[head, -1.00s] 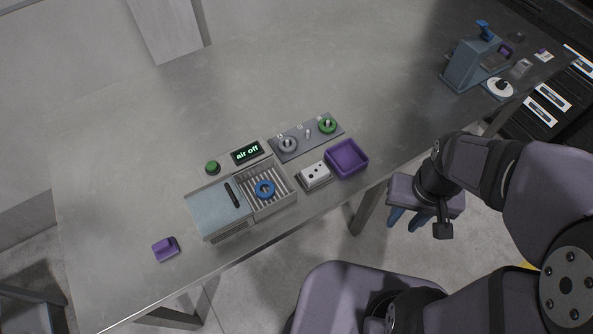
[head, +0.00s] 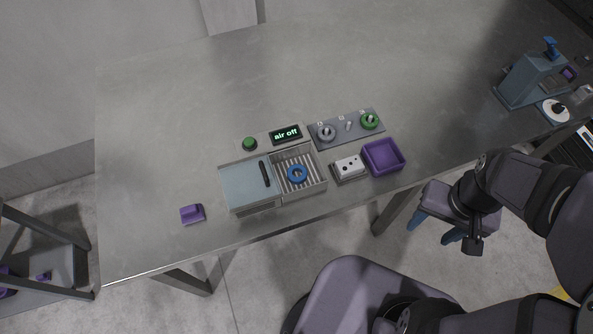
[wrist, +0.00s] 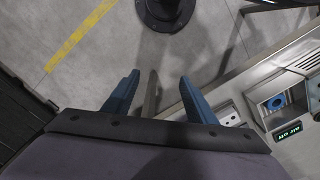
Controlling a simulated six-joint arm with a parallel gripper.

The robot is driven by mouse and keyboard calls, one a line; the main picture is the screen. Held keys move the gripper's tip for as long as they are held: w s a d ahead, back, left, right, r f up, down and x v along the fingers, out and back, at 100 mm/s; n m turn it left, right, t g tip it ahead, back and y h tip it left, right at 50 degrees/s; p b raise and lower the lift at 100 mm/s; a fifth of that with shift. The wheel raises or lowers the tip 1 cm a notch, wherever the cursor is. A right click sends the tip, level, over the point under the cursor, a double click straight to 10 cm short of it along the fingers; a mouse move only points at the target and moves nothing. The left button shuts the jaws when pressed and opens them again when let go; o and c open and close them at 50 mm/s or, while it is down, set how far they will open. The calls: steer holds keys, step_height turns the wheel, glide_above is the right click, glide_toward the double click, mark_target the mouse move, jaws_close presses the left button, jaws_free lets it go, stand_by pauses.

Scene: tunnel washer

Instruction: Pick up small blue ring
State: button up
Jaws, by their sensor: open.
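The small blue ring (head: 297,173) lies flat on the slatted rack inside the open bay of the washer tray (head: 325,187) on the steel table. It also shows in the wrist view (wrist: 276,102), near the right edge. My gripper (head: 437,234) is open and empty, with blue fingers pointing down. It is off the table's front edge, over the floor, to the right of the ring and well apart from it. In the wrist view the two fingers (wrist: 158,95) stand spread apart with floor between them.
Left of the bay is a blue-grey lid (head: 243,186) with a black handle. Around it are a green button (head: 250,143), an "air off" display (head: 286,135), a peg plate (head: 350,141) with grey and green rings, a white block (head: 349,165), a purple tray (head: 365,168) and a purple piece (head: 192,213).

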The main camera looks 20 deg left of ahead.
steer(key=n+b, duration=0.3)
steer(key=n, duration=2.8)
glide_above(297, 176)
steer(key=f, duration=0.2)
steer(key=shift+f+p, duration=1.9)
steer(key=shift+f, duration=1.75)
steer(key=c, duration=0.9)
steer(key=shift+r, duration=0.1)
